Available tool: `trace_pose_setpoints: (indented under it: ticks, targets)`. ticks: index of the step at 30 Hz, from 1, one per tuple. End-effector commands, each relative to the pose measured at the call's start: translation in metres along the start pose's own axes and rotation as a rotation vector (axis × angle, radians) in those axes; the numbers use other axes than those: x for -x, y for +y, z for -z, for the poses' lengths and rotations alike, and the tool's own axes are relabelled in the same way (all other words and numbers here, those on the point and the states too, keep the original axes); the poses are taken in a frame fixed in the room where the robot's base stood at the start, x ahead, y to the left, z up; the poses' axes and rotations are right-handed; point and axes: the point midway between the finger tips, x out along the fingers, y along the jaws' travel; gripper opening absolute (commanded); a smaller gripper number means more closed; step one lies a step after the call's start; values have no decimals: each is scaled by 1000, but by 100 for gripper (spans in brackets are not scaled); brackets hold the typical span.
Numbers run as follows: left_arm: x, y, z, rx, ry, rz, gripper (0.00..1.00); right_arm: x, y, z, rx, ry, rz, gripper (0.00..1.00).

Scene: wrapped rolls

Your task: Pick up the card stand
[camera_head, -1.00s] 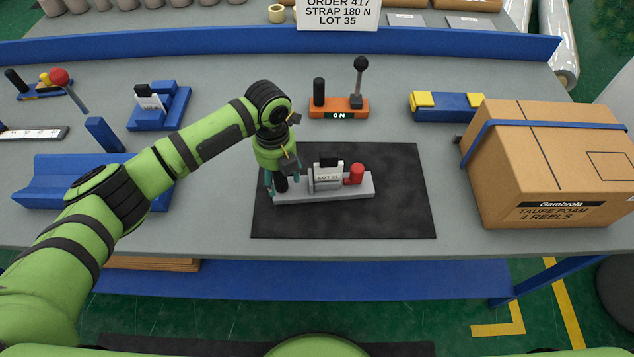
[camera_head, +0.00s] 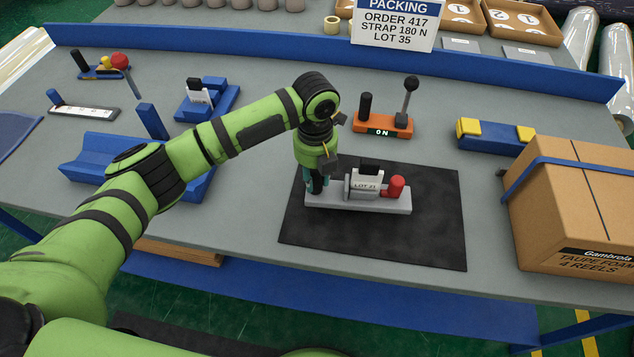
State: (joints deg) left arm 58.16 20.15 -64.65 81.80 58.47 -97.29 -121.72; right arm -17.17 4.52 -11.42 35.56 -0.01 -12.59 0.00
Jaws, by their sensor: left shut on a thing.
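The card stand (camera_head: 358,197) has a long light-grey base, a white card reading LOT 21 with a black top, and a red knob at its right end. It lies on the dark mat (camera_head: 420,232). My left gripper (camera_head: 316,186) points down at the left end of the stand and is shut on its dark upright post, which the fingers largely hide. I see no clear gap between base and mat. My right gripper is out of view.
An orange switch box (camera_head: 383,124) reading ON, with a lever, stands behind the mat. A cardboard box (camera_head: 560,215) is on the right, a blue cradle (camera_head: 95,160) on the left. An order sign (camera_head: 394,25) stands at the back. The mat's front is clear.

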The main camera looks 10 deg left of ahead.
Motion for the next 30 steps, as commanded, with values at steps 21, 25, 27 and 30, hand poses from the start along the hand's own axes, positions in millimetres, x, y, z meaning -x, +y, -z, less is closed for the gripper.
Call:
trace_pose_setpoints:
  ticks: [21, 25, 27, 30]
  targets:
    - [69, -89, 44, -5, -3, 4, 0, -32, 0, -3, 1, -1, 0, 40]
    - [77, -100, 50, -3, -2, 4, 0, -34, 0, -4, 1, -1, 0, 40]
    - [79, -102, 52, -2, -2, 3, 0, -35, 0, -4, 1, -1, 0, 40]
    - [81, -104, 53, -1, -2, 2, 0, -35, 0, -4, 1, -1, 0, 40]
